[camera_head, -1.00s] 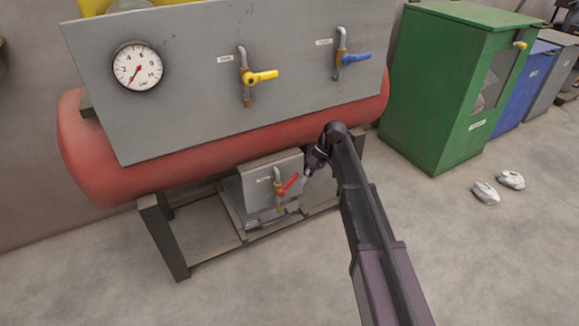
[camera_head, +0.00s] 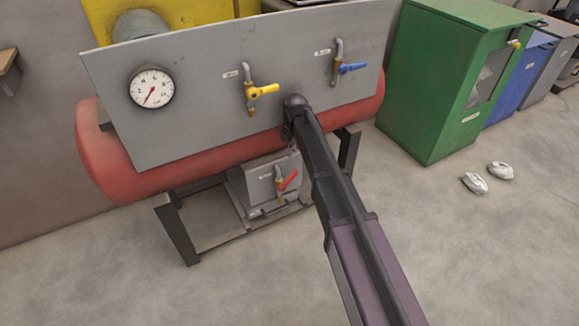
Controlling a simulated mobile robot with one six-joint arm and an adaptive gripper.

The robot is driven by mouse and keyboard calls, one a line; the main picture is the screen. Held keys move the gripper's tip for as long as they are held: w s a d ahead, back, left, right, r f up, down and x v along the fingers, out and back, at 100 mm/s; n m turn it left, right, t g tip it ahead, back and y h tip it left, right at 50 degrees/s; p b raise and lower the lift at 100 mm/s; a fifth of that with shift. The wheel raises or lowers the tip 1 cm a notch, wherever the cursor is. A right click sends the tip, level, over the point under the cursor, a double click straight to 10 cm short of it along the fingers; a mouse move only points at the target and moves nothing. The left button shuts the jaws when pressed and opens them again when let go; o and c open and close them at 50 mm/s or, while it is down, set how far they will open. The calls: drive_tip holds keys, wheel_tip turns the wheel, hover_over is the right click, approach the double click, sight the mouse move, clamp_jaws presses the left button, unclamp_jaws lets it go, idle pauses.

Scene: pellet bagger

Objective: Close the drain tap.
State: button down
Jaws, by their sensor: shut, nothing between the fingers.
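A tap with a red handle (camera_head: 289,180) sits on the small grey box under the red tank; its label is too small to read. Its handle slants up and to the right from the brass body (camera_head: 279,189). A tap with a yellow handle (camera_head: 264,90) and a tap with a blue handle (camera_head: 354,67) sit on the large grey panel, both handles pointing right. My gripper (camera_head: 290,141) is shut and empty, above the red-handled tap and apart from it, near the panel's lower edge. The arm partly hides it.
The red tank (camera_head: 104,165) stands on a dark metal frame (camera_head: 177,230). A round gauge (camera_head: 152,88) is at the panel's left. A green cabinet (camera_head: 420,110) stands at the right, with two pale lumps (camera_head: 475,183) on the floor before it. The front floor is clear.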

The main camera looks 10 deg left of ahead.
sight(296, 173)
drive_tip(key=shift+a+r+n, duration=0.15)
drive_tip(key=shift+r+n, duration=0.05)
drive_tip(key=shift+n, duration=0.1)
drive_tip(key=shift+f, duration=0.2)
drive_tip(key=f+b, duration=0.9)
drive_tip(key=b, duration=0.1)
drive_tip(key=shift+s+a+f, duration=0.15)
drive_tip(key=shift+a+f, duration=0.1)
drive_tip(key=shift+f, duration=0.05)
idle(0.4)
drive_tip(key=shift+w+d+f, duration=0.25)
drive_tip(key=shift+d, duration=0.05)
idle(1.3)
drive_tip(key=shift+w+d+f+b, duration=0.75)
drive_tip(key=shift+f+b, duration=0.1)
drive_tip(key=shift+b, duration=0.2)
drive_tip(key=shift+w+d+f+b, duration=0.25)
drive_tip(key=shift+d+f+b, duration=0.05)
drive_tip(key=shift+f+b, duration=0.2)
drive_tip(key=shift+w+d+f+b, duration=0.2)
drive_tip(key=shift+d+f+b, duration=0.05)
drive_tip(key=shift+f+b, duration=0.25)
drive_tip(key=shift+s+a, duration=0.1)
